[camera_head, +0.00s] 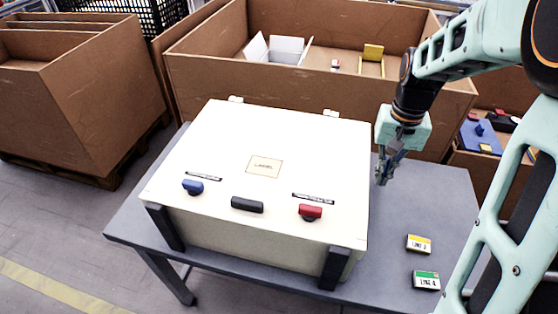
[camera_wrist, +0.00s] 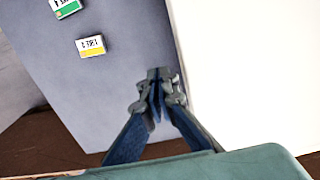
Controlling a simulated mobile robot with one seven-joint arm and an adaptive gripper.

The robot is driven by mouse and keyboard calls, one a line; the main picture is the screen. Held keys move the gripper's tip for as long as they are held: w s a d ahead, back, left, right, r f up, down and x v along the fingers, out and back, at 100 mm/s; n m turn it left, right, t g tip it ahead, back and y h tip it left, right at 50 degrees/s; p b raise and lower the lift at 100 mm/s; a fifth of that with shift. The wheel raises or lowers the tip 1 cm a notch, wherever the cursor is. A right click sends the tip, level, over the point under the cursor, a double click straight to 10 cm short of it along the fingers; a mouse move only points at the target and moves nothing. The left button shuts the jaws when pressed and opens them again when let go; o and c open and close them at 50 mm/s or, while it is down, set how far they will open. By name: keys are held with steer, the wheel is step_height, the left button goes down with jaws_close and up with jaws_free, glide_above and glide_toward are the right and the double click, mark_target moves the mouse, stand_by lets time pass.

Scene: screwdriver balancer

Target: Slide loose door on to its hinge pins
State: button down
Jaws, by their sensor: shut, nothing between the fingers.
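A cream cabinet (camera_head: 270,255) lies on the grey table with a flat cream door panel (camera_head: 220,140) on top. The panel carries a label, a blue knob (camera_head: 193,187), a black handle (camera_head: 247,204) and a red knob (camera_head: 310,211). Two small light hinge parts (camera_head: 235,98) (camera_head: 330,112) show at its back edge; whether they sit on pins is too small to tell. My gripper (camera_head: 381,180) is shut and empty, pointing down beside the panel's right edge. In the wrist view my gripper (camera_wrist: 160,74) shows over the table, close to the cream surface (camera_wrist: 245,70).
The grey table (camera_head: 435,195) is clear to the right except for a yellow-and-white block (camera_head: 418,243) and a green-and-white block (camera_head: 426,280). Large brown bins (camera_head: 205,75) stand behind it and at left (camera_head: 75,95). Black corner supports (camera_head: 165,227) stand at the cabinet's front.

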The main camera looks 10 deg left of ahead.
step_height(320, 180, up, 7)
steer(key=p, duration=0.5)
stand_by(0.4)
